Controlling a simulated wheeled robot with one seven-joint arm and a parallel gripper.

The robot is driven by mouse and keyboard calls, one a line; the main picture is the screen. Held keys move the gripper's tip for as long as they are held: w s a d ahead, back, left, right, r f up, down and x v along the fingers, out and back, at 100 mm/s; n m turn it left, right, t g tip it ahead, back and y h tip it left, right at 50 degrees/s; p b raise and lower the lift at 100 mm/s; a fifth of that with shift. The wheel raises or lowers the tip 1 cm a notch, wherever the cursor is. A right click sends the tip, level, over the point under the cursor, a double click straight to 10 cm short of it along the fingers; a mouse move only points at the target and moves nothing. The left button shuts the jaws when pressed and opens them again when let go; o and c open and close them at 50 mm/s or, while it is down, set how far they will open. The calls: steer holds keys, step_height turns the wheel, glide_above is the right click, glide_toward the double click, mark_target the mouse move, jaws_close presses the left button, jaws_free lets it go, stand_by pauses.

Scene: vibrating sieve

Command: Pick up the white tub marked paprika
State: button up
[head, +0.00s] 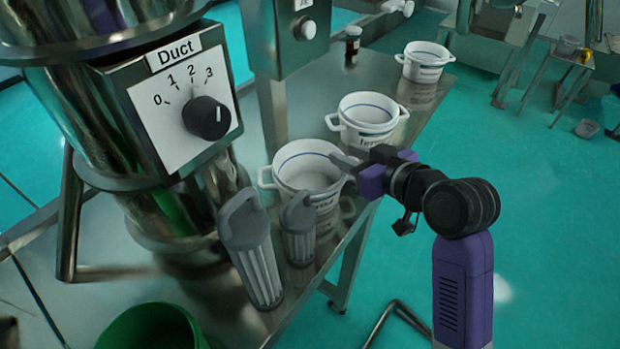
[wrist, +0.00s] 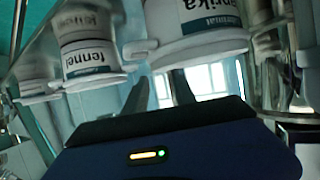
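In the wrist view the paprika tub (wrist: 190,38) fills the top middle, "prika" readable upside down, with a handle jutting left. My gripper (head: 350,163) is at the right side of this tub, close to its rim. In the wrist view its two fingers (wrist: 158,92) stand apart with nothing between them, pointing toward the handle. I cannot tell whether they touch the tub.
The fennel tub (head: 368,118) stands behind, and another white tub (head: 425,62) farther back. A dark jar (head: 352,45) is near it.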

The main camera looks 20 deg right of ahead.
mark_target(328, 150)
steer(key=shift+d+f+p+x, duration=0.15)
steer(key=shift+p+x, duration=0.15)
steer(key=shift+x, duration=1.05)
steer(key=shift+d+f+p+x, duration=0.15)
steer(key=shift+p+x, duration=0.15)
steer(key=shift+x, duration=1.05)
steer(key=shift+s, duration=0.15)
steer(key=shift+c, duration=0.4)
jaws_close()
steer(key=shift+a+f, duration=0.1)
steer(key=shift+f, duration=0.05)
